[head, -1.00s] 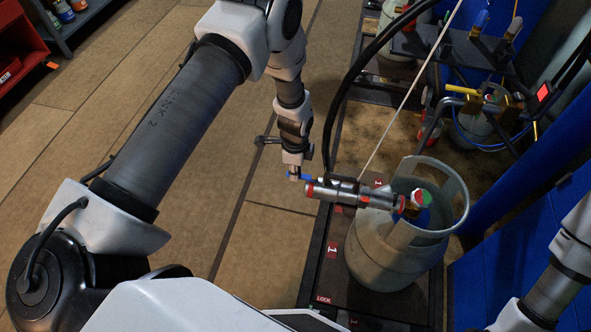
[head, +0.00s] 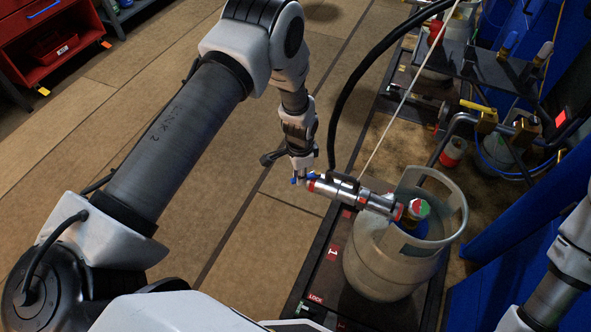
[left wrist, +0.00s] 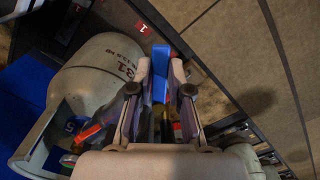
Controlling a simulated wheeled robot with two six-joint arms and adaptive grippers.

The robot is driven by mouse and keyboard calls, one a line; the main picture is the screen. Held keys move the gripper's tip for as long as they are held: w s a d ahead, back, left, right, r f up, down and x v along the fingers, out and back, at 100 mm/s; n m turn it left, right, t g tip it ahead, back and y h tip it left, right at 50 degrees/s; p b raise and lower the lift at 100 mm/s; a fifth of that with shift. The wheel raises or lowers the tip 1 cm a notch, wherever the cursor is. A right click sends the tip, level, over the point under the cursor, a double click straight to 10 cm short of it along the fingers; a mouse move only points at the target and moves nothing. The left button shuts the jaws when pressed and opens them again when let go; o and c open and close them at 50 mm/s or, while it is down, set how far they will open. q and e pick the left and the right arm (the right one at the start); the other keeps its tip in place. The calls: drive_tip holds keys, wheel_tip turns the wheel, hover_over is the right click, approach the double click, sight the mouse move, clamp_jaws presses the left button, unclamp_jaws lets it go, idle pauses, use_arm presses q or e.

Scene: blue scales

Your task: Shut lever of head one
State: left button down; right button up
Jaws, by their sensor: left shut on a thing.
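The filling head (head: 342,190), a silver cylinder with red bands, sits beside the valve of a grey gas bottle (head: 385,262) on the scale marked 1. Its blue lever (head: 312,177) is at the left end of the head. My left gripper (head: 300,178) is shut on the lever. In the left wrist view the blue lever (left wrist: 160,72) stands between the two fingertips, and the grey bottle (left wrist: 95,72) lies to its left. The gripper hides part of the head there. My right arm shows at the right edge; its gripper is out of view.
A black hose (head: 337,110) and a pale cord (head: 409,92) rise beside the head. A rack with brass fittings (head: 487,121) and blue posts stand at the right. The floor (head: 250,225) left of the scale is clear. A red cabinet (head: 50,45) stands far left.

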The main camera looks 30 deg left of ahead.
use_arm(q)
drive_tip(key=shift+s+d+n+p, duration=0.2)
drive_tip(key=shift+d+n, duration=0.5)
drive_tip(key=shift+n, duration=0.9)
drive_tip(key=shift+s+d+n+p, duration=0.25)
drive_tip(key=shift+d+n, duration=0.5)
drive_tip(key=shift+n, duration=0.85)
drive_tip(key=shift+s+d+n+p, duration=0.1)
drive_tip(key=shift+s+d+n, duration=0.2)
drive_tip(key=shift+d+n, duration=0.85)
drive_tip(key=shift+a+n, duration=0.45)
drive_tip(key=c, duration=1.1)
unclamp_jaws()
drive_tip(key=shift+r, duration=0.1)
wheel_tip(320, 180, up, 12)
drive_tip(key=shift+f, duration=0.1)
